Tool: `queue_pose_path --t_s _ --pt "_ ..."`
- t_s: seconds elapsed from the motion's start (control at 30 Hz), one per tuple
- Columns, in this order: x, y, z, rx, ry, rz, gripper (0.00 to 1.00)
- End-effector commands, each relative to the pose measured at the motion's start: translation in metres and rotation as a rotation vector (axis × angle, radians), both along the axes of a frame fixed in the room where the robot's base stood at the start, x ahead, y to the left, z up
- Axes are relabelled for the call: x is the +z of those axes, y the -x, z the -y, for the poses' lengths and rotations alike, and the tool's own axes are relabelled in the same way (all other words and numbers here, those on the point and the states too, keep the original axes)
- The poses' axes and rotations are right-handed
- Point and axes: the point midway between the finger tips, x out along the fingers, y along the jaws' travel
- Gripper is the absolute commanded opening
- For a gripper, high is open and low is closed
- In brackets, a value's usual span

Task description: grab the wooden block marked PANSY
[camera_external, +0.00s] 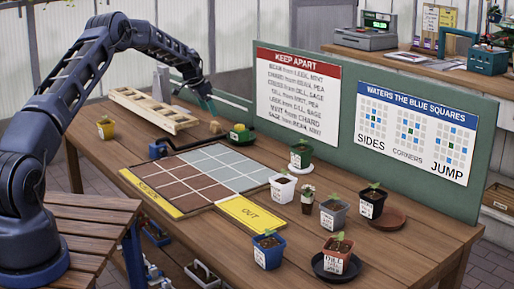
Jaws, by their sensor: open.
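My gripper (211,103) hangs over the back left part of the wooden table, at the end of my dark blue arm. It is small in the picture, with its fingers pointing down. A small tan wooden block (215,127) stands on the table a little below the gripper in the picture, apart from it. Any lettering on the block is too small to read, so I cannot tell whether it is marked PANSY. A pale slatted wooden rack (152,109) lies just left of the gripper.
A tiled grid board (228,164) with yellow edges fills the table's middle. A green sign panel (350,75) rises behind.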

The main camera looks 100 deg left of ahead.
Motion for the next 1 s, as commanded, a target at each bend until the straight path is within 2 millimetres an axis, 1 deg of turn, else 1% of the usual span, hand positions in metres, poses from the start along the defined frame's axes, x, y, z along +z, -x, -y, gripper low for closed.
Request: queue_pose_path --t_s 0.03,0.1,0.2,0.37,0.7,0.8,1.0 --pt "-0.009 -0.003 -0.002 0.0 0.001 0.0 0.75" --pt "-0.018 -0.006 -0.004 0.0 0.001 0.0 0.75" --pt "-0.026 -0.009 -0.006 0.0 0.0 0.0 0.75" --pt "-0.033 -0.011 -0.008 0.0 0.0 0.0 0.75" --pt "-0.07 -0.025 -0.017 0.0 0.0 0.0 0.75" --pt "-0.075 -0.027 -0.018 0.0 0.0 0.0 0.75" --pt "-0.076 -0.027 -0.018 0.0 0.0 0.0 0.75"
